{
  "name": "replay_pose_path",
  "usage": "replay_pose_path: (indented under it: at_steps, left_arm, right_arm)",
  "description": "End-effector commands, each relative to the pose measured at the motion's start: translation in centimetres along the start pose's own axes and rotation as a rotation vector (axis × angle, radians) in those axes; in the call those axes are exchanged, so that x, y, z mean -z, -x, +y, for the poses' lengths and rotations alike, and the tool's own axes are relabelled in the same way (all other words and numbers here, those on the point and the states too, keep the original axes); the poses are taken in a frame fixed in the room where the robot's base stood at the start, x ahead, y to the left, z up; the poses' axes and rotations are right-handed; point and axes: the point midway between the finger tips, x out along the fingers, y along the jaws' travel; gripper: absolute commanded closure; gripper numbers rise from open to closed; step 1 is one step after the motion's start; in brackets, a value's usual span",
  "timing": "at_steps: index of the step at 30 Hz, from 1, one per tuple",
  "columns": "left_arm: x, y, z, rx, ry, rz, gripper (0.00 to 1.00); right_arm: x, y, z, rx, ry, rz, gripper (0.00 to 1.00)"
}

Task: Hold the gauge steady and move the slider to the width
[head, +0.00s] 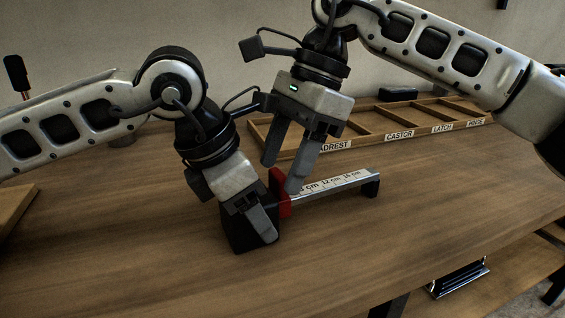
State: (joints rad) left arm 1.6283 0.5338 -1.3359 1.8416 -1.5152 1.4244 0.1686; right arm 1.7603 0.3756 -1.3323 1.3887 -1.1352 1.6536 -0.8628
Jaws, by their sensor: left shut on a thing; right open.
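The gauge (345,183) is a metal bar with a printed cm scale, lying across the wooden table. It has a black block (238,236) at its left end and a black foot (371,188) at its right end. My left gripper (262,225) is shut on the black block. The red slider (279,192) stands upright near the left part of the bar.
A wooden tray (362,149) with labelled compartments, including CASTOR, LATCH and HINGE, stands behind the gauge. A dark object (398,94) sits at its back. Another wooden tray edge (14,208) is at the far left. The table in front and to the right is clear.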

Motion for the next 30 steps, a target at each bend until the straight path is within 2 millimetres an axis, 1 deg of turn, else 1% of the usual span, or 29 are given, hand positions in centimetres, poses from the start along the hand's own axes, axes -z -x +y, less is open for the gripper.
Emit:
replay_pose_path:
  at_steps: [3,11,12,14,15,17,18,21,23,26,30]
  left_arm:
    - [-0.1,0.1,0.0,-0.001,-0.001,-0.004,0.79]
    - [-0.1,0.1,0.0,-0.001,-0.001,-0.004,0.79]
    - [-0.1,0.1,0.0,-0.001,-0.001,-0.004,0.79]
    - [-0.1,0.1,0.0,-0.001,-0.001,-0.004,0.79]
    - [-0.1,0.1,0.0,-0.001,-0.001,-0.004,0.79]
    - [-0.1,0.1,0.0,-0.001,-0.001,-0.004,0.79]
    - [-0.1,0.1,0.0,-0.002,-0.001,-0.004,0.79]
    - [-0.1,0.1,0.0,-0.002,-0.001,-0.004,0.79]
    - [-0.1,0.1,0.0,-0.002,-0.001,-0.004,0.79]
    - [-0.1,0.1,0.0,-0.002,-0.001,-0.004,0.79]
    - [-0.1,0.1,0.0,-0.002,-0.002,-0.003,0.79]
  right_arm:
    - [0.0,-0.7,0.1,-0.002,0.0,0.0,0.42]
    - [0.0,-0.8,0.0,-0.001,-0.001,0.0,0.42]
    - [0.0,-0.8,0.0,-0.001,-0.001,0.0,0.45]
    - [0.0,-0.8,0.0,-0.001,-0.001,0.0,0.61]
    - [0.0,-0.8,0.0,-0.001,0.0,0.0,0.72]
    - [0.0,-0.8,0.0,-0.001,0.0,0.0,0.89]
    - [0.0,-0.8,0.0,-0.001,0.0,0.0,1.0]
    - [0.1,-0.7,0.0,-0.001,-0.001,0.0,1.0]
    - [0.7,-0.5,0.0,-0.001,-0.003,-0.001,1.0]
    - [2.6,0.3,-0.1,0.001,-0.007,-0.003,1.0]
    - [6.3,1.8,-0.1,0.0,-0.009,-0.004,1.0]
